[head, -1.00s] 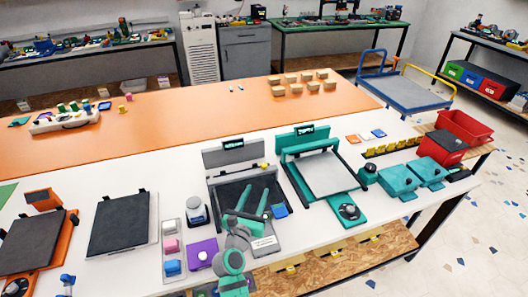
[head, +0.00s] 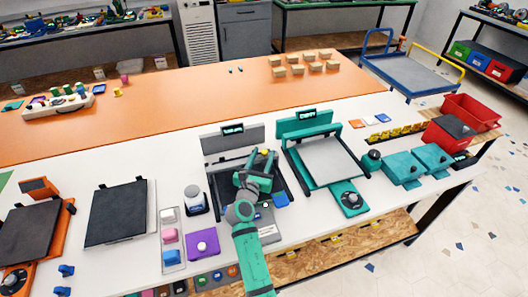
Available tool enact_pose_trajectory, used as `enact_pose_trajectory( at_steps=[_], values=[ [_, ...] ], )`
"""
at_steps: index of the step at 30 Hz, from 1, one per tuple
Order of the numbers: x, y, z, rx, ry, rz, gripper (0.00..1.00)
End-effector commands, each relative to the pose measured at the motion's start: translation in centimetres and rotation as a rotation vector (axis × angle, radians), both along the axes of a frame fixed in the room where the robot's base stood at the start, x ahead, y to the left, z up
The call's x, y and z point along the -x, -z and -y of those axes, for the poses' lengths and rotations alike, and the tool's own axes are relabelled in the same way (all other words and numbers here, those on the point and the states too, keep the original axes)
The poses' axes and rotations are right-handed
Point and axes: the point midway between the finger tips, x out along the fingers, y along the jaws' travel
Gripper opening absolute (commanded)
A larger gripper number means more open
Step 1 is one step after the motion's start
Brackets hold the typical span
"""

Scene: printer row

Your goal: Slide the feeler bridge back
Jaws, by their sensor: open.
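The grey printer (head: 221,179) stands in the middle of the white bench, with a dark bed partly hidden by my arm. A grey bridge (head: 229,142) with a small lit display spans its back. A small yellow knob (head: 265,152) shows at the bridge's right end. My gripper (head: 264,160) is open over the right part of the bed, its fingers pointing toward the bridge near the knob. I cannot tell whether a finger touches the knob or the bridge.
A teal printer (head: 334,163) stands close on the right. A white-lidded jar (head: 195,198) and a purple block (head: 204,244) are on the left. The orange table (head: 180,115) behind is mostly clear.

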Motion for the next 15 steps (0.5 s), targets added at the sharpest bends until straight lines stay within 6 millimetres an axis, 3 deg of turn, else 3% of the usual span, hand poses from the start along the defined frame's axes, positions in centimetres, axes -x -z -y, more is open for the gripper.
enact_pose_trajectory(
  at_steps=[6,15],
  values=[
    [-1.9,0.0,0.3,0.001,-0.003,0.001,0.40],
    [-2.3,0.1,0.4,0.000,-0.003,-0.001,0.40]
  ],
)
